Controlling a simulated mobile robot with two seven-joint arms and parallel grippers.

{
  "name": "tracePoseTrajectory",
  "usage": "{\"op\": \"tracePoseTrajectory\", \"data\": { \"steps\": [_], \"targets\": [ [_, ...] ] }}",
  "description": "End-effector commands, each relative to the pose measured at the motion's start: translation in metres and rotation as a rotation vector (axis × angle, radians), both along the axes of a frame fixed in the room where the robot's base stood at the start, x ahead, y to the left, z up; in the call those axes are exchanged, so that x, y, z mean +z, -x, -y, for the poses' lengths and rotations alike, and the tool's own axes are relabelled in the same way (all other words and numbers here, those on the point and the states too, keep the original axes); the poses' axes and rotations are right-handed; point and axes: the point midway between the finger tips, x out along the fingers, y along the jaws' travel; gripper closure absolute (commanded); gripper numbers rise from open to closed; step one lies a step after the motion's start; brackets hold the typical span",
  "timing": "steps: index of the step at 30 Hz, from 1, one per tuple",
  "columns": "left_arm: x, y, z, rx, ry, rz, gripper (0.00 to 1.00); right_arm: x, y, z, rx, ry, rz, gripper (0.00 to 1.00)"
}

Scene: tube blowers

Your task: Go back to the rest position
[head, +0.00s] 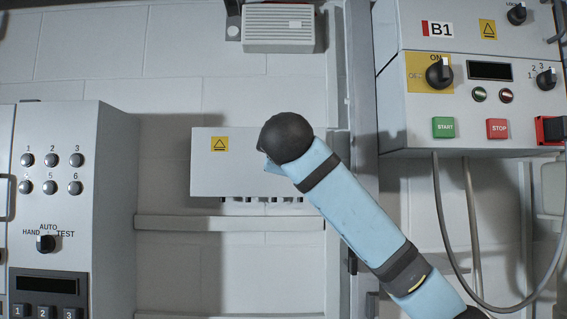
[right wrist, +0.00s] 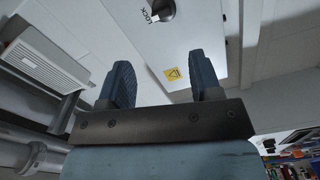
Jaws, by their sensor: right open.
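In the head view, my right arm, light blue with dark bands, reaches up and left from the lower right corner. Its dark rounded joint is in front of the grey wall box with a yellow warning label. The right gripper's fingers are not visible there. In the right wrist view, my right gripper (right wrist: 160,82) has its two dark blue ribbed fingers spread apart with nothing between them. Behind them is a light grey cabinet face with a yellow warning label and a rotary lock switch. My left gripper is in neither view.
A control box marked B1 (head: 468,55), with knobs and START and STOP buttons, hangs at the right with cables below. A panel (head: 105,165) with numbered switches stands at the left. A grey wall box (head: 225,175) is in the middle, above a horizontal rail (head: 180,222).

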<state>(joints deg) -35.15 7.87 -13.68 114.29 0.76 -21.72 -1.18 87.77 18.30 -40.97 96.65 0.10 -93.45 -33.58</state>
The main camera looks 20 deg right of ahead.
Motion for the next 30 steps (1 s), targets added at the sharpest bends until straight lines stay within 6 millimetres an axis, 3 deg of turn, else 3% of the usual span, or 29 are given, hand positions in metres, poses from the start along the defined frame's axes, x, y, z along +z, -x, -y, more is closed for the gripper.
{"op": "tracePoseTrajectory", "data": {
  "steps": [6,20,23,25,30],
  "targets": [
    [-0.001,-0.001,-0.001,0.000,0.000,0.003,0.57,0.000,0.009,-0.002,0.000,0.000,0.001,0.42],
    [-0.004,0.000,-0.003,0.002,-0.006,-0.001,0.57,-0.003,0.007,-0.003,0.003,-0.002,-0.004,0.42],
    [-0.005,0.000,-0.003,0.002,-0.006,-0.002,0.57,-0.025,-0.003,-0.006,0.025,-0.015,-0.022,0.42],
    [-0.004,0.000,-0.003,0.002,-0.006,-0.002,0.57,-0.054,-0.016,-0.010,0.057,-0.036,-0.045,0.42],
    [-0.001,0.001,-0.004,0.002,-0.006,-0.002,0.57,-0.161,-0.048,-0.023,0.160,-0.131,-0.123,0.42]
  ]
}}
